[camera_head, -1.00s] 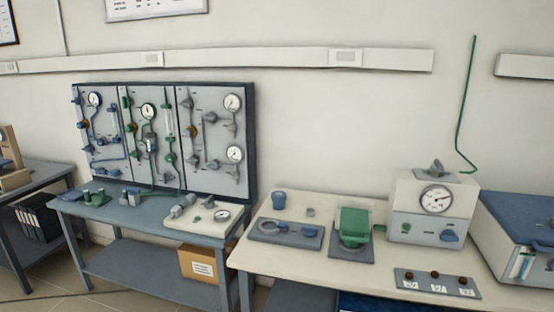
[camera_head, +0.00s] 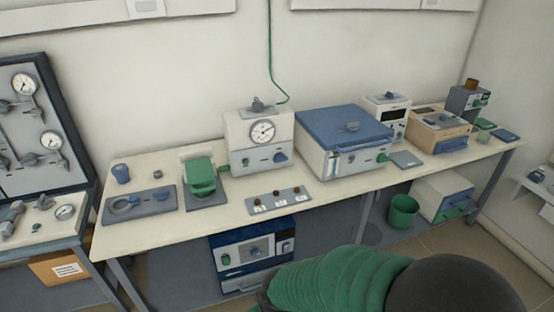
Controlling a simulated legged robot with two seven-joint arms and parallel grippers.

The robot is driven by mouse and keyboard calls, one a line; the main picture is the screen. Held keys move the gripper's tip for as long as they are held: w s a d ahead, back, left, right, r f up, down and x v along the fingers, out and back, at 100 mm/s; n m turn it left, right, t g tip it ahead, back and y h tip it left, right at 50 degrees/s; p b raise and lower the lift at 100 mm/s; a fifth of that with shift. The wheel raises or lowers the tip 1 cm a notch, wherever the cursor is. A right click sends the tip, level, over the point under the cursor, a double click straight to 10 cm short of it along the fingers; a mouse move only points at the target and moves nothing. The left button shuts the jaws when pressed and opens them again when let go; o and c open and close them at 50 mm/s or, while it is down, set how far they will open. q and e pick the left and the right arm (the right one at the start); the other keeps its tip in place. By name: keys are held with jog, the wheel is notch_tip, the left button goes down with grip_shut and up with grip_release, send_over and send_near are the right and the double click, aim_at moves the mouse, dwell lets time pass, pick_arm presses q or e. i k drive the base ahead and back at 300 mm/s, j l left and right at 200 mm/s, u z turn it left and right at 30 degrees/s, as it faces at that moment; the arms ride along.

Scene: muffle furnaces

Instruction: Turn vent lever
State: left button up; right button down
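No part is clearly readable as the vent lever. A grey lever-like fitting (camera_head: 259,105) sits on top of the white box with a round gauge (camera_head: 262,131). A green ribbed sleeve with a dark round part, seemingly my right arm, fills the bottom right, in front of and below the bench. Neither gripper shows its fingers.
The cream bench (camera_head: 225,197) carries a green container (camera_head: 200,174), a grey switch strip (camera_head: 279,201) and a tan-topped device (camera_head: 438,130). Below are a blue unit (camera_head: 252,256) and a green bin (camera_head: 403,211). A gauge panel (camera_head: 39,130) stands left.

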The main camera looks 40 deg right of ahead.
aim_at(279, 157)
jog(key=i+l+z, duration=0.3)
jog(key=i+l, duration=0.25)
jog(key=i+l+z, duration=0.3)
jog(key=i+l, duration=0.15)
jog(key=i, duration=0.25)
